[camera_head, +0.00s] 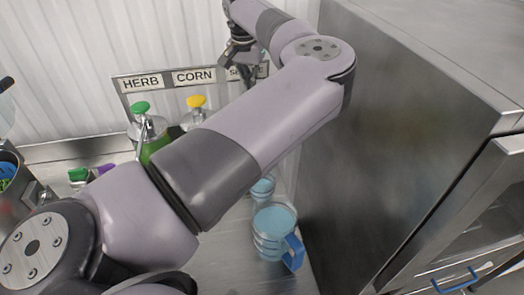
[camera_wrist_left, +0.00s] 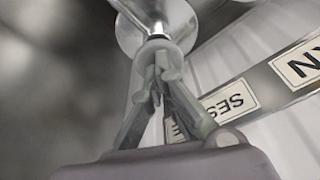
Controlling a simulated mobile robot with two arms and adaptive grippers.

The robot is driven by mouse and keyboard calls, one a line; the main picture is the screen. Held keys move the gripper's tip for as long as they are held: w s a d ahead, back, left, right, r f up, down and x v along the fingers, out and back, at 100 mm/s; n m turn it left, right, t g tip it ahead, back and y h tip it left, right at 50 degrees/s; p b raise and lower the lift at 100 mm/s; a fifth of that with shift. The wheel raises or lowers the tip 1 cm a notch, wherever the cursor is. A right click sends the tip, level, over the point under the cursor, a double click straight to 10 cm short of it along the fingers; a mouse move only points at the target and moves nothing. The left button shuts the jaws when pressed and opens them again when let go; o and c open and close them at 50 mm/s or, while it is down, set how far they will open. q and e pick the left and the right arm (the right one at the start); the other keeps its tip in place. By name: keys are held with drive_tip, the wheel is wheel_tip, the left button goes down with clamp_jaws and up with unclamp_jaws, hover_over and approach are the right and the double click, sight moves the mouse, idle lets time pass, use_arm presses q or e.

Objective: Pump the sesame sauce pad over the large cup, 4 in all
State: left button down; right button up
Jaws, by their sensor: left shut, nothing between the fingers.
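The large cup (camera_head: 275,218), clear with light blue contents and a blue handle, stands on the steel counter at lower centre in the head view. My left arm crosses above and behind it. My left gripper (camera_head: 238,50) is at the top, in front of the label board's sesame end. In the left wrist view the left gripper (camera_wrist_left: 166,72) is shut and empty, its fingertips close to a pale round part below a shiny metal pump (camera_wrist_left: 150,12). Whether they touch it I cannot tell. The sesame label (camera_wrist_left: 228,103) shows upside down. The sesame pump is hidden in the head view. My right gripper is not in view.
A smaller cup (camera_head: 263,187) stands behind the large cup. A green-topped pump (camera_head: 141,108) and a yellow-topped pump (camera_head: 196,102) stand under the herb and corn labels. A tall steel cabinet (camera_head: 400,130) bounds the right side. A metal container (camera_head: 12,190) is at the left edge.

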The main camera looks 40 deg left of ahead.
use_arm(q)
drive_tip(key=shift+f+b, duration=0.9)
drive_tip(key=shift+f, duration=0.45)
drive_tip(key=shift+d, duration=0.1)
drive_tip(key=shift+r, duration=0.15)
drive_tip(key=shift+r+p, duration=1.25)
drive_tip(key=shift+r, duration=0.65)
drive_tip(key=shift+f, duration=0.2)
